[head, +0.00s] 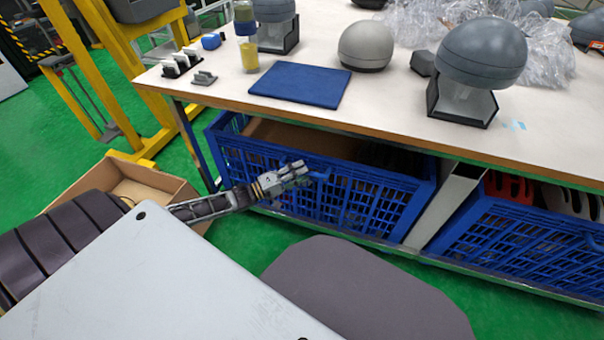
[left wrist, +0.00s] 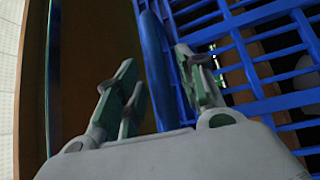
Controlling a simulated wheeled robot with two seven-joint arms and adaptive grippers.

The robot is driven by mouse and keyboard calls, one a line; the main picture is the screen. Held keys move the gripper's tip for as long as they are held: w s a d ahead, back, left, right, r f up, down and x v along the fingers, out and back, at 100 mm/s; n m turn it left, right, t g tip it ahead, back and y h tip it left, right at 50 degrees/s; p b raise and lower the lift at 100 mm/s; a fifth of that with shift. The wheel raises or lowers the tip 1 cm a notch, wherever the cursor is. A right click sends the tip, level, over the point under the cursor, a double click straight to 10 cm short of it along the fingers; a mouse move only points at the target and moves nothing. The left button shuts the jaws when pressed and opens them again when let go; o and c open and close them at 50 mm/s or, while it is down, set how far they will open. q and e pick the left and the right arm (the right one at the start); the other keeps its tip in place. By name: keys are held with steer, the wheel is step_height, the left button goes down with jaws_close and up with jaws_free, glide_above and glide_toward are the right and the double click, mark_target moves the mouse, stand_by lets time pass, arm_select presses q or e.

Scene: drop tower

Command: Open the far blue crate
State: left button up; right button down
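Two blue lattice crates sit on the shelf under the table. My left gripper (head: 296,170) is at the front of the left-hand crate (head: 375,208), near its upper edge. In the left wrist view, a blue bar (left wrist: 158,70) of this crate runs between the two spread fingers of my left gripper (left wrist: 160,90). The fingers look open; I cannot tell if either touches the bar. The crate's lattice front (left wrist: 255,60) is at the right there. The right-hand crate (head: 515,245) stands apart, beyond a pale post. My right gripper is not in view.
The white table top (head: 400,100) above holds a blue mat (head: 300,84), grey domed objects (head: 482,52) and clear plastic wrap. An open cardboard box (head: 140,185) stands on the green floor at left. A yellow frame (head: 85,60) rises behind it.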

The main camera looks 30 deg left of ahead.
arm_select(q)
steer(key=shift+w+d+r, duration=0.1)
steer(key=shift+w+d, duration=0.2)
steer(key=shift+w, duration=0.2)
jaws_close()
